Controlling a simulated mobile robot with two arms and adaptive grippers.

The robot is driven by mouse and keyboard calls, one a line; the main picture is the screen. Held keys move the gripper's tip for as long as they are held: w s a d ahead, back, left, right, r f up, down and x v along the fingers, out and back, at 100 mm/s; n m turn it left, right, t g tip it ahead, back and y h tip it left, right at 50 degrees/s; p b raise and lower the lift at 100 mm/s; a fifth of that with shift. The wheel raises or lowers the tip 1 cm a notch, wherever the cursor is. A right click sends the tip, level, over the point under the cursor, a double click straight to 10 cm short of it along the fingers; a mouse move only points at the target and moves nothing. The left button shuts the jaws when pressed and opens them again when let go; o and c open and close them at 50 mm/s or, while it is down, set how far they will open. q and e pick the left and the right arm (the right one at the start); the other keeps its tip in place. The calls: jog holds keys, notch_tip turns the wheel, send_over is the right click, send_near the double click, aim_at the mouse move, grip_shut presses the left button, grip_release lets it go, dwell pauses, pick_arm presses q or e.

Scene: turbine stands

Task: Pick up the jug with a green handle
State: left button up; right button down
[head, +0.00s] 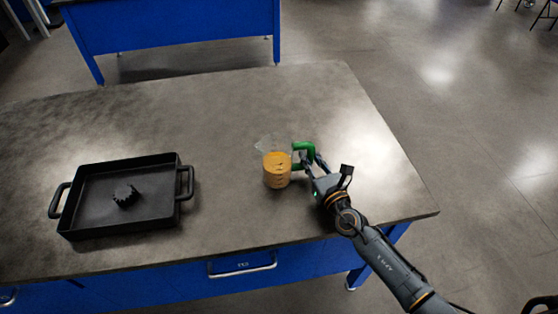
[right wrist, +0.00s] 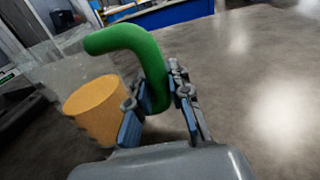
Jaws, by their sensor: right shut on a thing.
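The clear jug (head: 276,168) stands on the table, or just above it; I cannot tell which. It holds an orange-yellow content, which also shows in the right wrist view (right wrist: 97,108). Its green handle (head: 309,151) is on its right side and shows large in the right wrist view (right wrist: 148,62). My right gripper (head: 311,163) is at the handle, its fingers shut on the handle's lower part in the right wrist view (right wrist: 160,95). My left gripper is not in view.
A black tray (head: 85,175) with two side handles sits on the left of the table (head: 230,110), with a small black gear (head: 126,196) in it. Free tabletop lies between tray and jug. A second blue bench (head: 180,25) stands behind, across a floor gap.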

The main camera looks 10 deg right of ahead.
aim_at(312, 151)
jog(key=shift+r, duration=0.1)
dwell(0.7)
jog(key=shift+r+p, duration=0.25)
jog(key=shift+p, duration=0.05)
jog(key=r+p, duration=0.2)
jog(key=r, duration=0.1)
jog(key=shift+s+a+r+p, duration=0.1)
jog(key=shift+s+r+p, duration=0.1)
jog(key=shift+p, duration=0.15)
jog(key=s+a+r+p, duration=0.5)
jog(key=s+r+p, duration=0.2)
jog(key=s, duration=0.5)
jog(key=shift+s+a+r, duration=0.15)
jog(key=shift+s+r, duration=0.15)
jog(key=shift+r, duration=0.65)
jog(key=c, duration=1.9)
grip_release()
grip_shut()
